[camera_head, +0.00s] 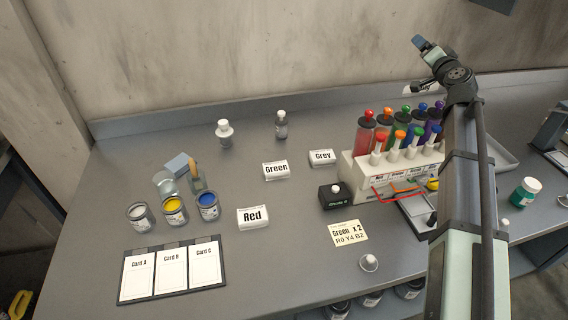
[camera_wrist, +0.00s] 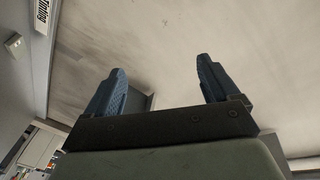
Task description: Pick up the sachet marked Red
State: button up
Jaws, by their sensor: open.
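The sachet marked Red (camera_head: 253,218) is a white packet with black lettering, lying on the grey bench near its middle in the head view. Two similar white sachets, Green (camera_head: 275,171) and Grey (camera_head: 322,157), lie farther back and to the right. My gripper (camera_head: 418,42) is raised high at the upper right, well away from the Red sachet. In the wrist view its two blue fingers (camera_wrist: 158,88) stand wide apart with nothing between them. The wrist view faces the wall and shows none of the sachets.
Open paint tins (camera_head: 174,211) stand left of the Red sachet, and a card board (camera_head: 171,270) lies in front. A black box (camera_head: 337,195), a note (camera_head: 348,233) and a rack of coloured tubes (camera_head: 372,172) are to the right. Two bottles (camera_head: 224,134) (camera_head: 281,125) stand behind.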

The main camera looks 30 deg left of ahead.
jog(key=s+a+f+n+g+y, duration=0.15)
jog(key=s+a+n+g, duration=0.4)
jog(key=s+a, duration=0.75)
jog(key=s+a+f+n+g+y, duration=0.1)
jog(key=s+a+n+g+y, duration=0.25)
jog(key=s+a+n, duration=0.65)
jog(key=n+g+h, duration=0.9)
jog(key=n+h, duration=0.2)
jog(key=n, duration=0.2)
send_near(253, 214)
jog(key=shift+m, duration=0.25)
jog(key=shift+x, duration=4.8)
jog(key=shift+a, duration=0.1)
jog(key=shift+c, duration=0.4)
jog(key=c, duration=1)
